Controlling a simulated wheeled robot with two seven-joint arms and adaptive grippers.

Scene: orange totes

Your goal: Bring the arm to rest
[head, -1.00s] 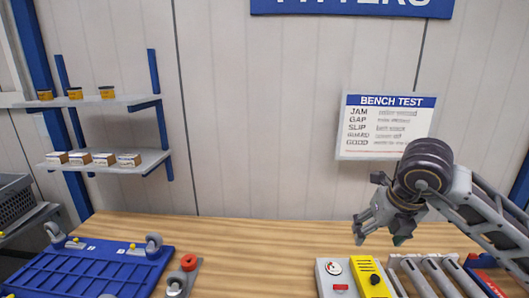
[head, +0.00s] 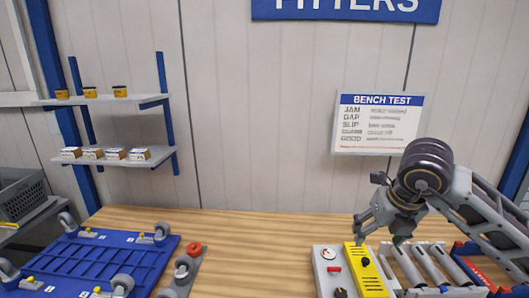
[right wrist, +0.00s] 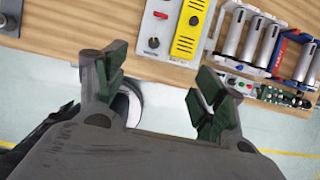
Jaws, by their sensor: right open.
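My right gripper (head: 382,222) is raised over the right part of the wooden bench in the head view. In the right wrist view its two green-padded fingers (right wrist: 158,88) stand wide apart with nothing between them. Beyond the fingertips lie the bench's edge and the pale floor. My left gripper is in neither current view.
On the bench (head: 235,245), a grey test box (head: 331,268) and a yellow box (head: 366,275) stand below my right gripper, with metal rollers (head: 430,264) to their right. A blue wheeled frame (head: 110,262) lies at left. The bench's middle is clear.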

